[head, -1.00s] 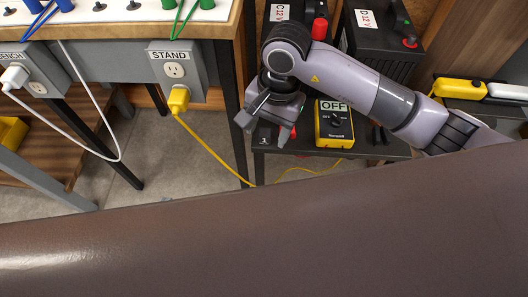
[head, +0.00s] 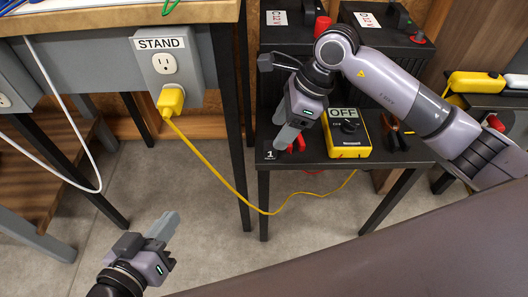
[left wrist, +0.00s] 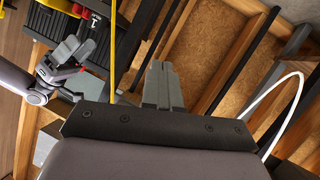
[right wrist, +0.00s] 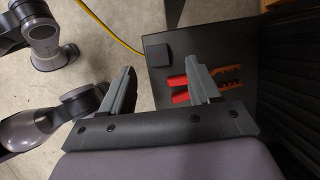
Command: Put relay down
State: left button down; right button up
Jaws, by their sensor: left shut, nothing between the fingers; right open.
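I cannot clearly make out a relay. In the right wrist view a small black square (right wrist: 157,53) lies at the corner of the black table (right wrist: 158,15); I cannot tell whether it is the relay or a marker. My right gripper (head: 281,127) is open above the table's left end, near a "1" label. In its wrist view its fingers (right wrist: 160,70) stand apart, with red-handled clips (right wrist: 178,90) beyond them, and nothing is held. My left gripper (head: 170,226) is shut and empty over the floor at lower left; its fingers also show in the left wrist view (left wrist: 162,85).
A yellow meter marked OFF (head: 346,135) stands beside my right gripper. Black batteries (head: 385,55) stand behind. A yellow cord (head: 215,170) runs from the STAND outlet (head: 165,65) across the floor. Bare floor (head: 300,230) lies in front of the table.

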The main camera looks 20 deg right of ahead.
aim_at(270, 145)
jog(key=b+x, duration=0.2)
jog(key=x, duration=0.4)
jog(key=shift+a+f, duration=0.1)
jog(key=shift+f, duration=0.1)
jog(key=c, duration=1.1)
jog(key=shift+r, duration=0.15)
